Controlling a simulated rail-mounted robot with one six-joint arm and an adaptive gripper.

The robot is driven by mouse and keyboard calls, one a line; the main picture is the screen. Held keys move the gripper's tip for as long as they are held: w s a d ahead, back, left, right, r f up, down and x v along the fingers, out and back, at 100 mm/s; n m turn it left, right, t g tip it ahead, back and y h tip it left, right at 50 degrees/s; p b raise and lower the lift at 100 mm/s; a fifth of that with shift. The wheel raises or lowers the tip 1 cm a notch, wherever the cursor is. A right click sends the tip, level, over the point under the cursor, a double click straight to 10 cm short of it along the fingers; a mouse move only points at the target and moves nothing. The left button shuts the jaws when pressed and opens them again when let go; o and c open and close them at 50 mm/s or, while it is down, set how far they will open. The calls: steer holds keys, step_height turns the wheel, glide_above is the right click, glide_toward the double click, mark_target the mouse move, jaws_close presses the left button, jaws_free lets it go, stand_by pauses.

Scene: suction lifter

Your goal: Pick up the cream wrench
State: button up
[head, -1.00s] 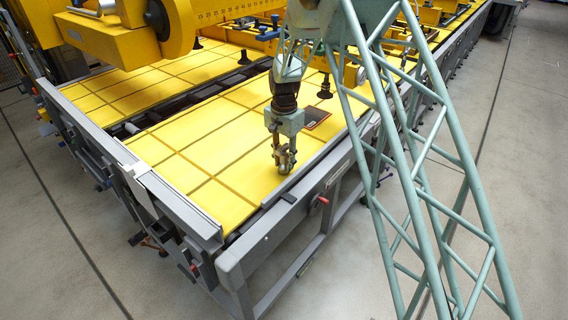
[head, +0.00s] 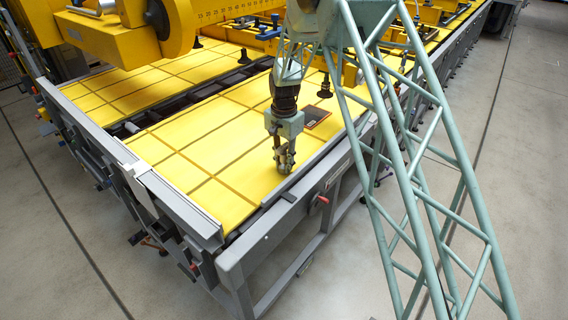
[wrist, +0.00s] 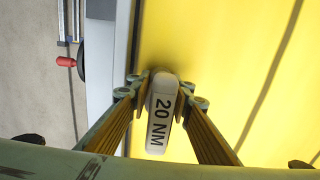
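The cream wrench (wrist: 161,112) shows in the wrist view as a pale, rounded handle marked "20 NM". It lies between the two fingers of my gripper (wrist: 167,88). The fingertip pads appear to press on it from both sides. The wrench cannot be made out there.
A dark framed panel (head: 315,117) lies on the yellow surface behind my gripper. A grey rail (head: 322,160) edges the table on the right, with a red knob (wrist: 66,61) beyond it. The yellow surface to the left is clear.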

mark_target(284, 163)
steer(key=shift+r, duration=0.15)
steer(key=shift+r, duration=1.5)
steer(key=shift+s+r, duration=0.15)
steer(key=s+d, duration=0.1)
steer(key=s, duration=0.4)
steer(key=s+d+r+b, duration=0.1)
steer(key=s, duration=0.4)
steer(key=s+d+b, duration=0.1)
steer(key=s, duration=0.4)
steer(key=shift+s+d+r, duration=0.15)
steer(key=shift+d+r, duration=0.1)
steer(key=shift+d, duration=0.05)
